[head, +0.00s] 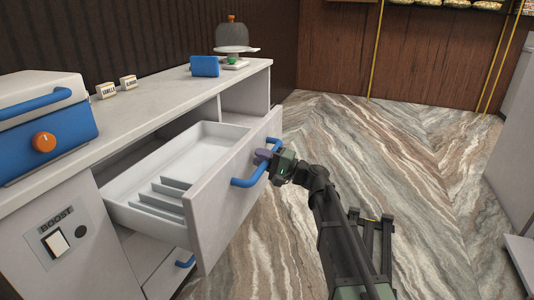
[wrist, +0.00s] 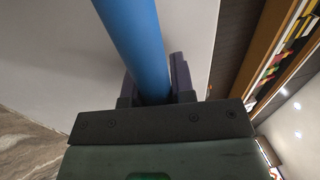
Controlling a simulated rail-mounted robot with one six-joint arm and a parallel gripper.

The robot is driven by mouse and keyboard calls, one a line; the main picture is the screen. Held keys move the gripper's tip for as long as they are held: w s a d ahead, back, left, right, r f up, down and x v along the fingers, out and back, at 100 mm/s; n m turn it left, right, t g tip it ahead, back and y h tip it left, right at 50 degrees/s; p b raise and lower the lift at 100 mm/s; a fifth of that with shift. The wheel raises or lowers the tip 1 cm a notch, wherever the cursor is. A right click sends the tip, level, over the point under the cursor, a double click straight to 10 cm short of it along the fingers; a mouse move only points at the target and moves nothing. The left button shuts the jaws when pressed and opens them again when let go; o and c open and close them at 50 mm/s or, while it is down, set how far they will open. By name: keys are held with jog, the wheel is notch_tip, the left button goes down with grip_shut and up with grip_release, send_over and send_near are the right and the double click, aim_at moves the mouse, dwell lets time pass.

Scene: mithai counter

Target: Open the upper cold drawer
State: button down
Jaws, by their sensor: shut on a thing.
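The upper cold drawer (head: 233,187) is pulled far out of the white counter in the head view. Its tray is empty apart from several slanted dividers (head: 158,198) at the near end. A blue bar handle (head: 244,182) runs across its front. My gripper (head: 264,156) is shut on this handle toward its far end. In the wrist view the blue handle (wrist: 138,45) passes between the two purple fingers of my gripper (wrist: 154,84). The lower drawer's blue handle (head: 185,263) shows below, partly hidden by the open drawer.
A blue and white appliance (head: 45,130) stands on the counter top (head: 130,103) at left. Two small label blocks, a blue box (head: 205,66) and a domed stand (head: 232,40) stand farther back. A BOOST switch (head: 55,243) is at lower left. The marbled floor (head: 400,150) right of the drawer is clear.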

jog(key=shift+s+d, duration=0.1)
jog(key=shift+d, duration=0.15)
jog(key=c, duration=1.3)
grip_release()
jog(key=shift+o, duration=0.2)
jog(key=b+v, duration=0.2)
jog(key=v, duration=0.8)
jog(key=shift+s+d, duration=0.15)
jog(key=shift+d, duration=0.2)
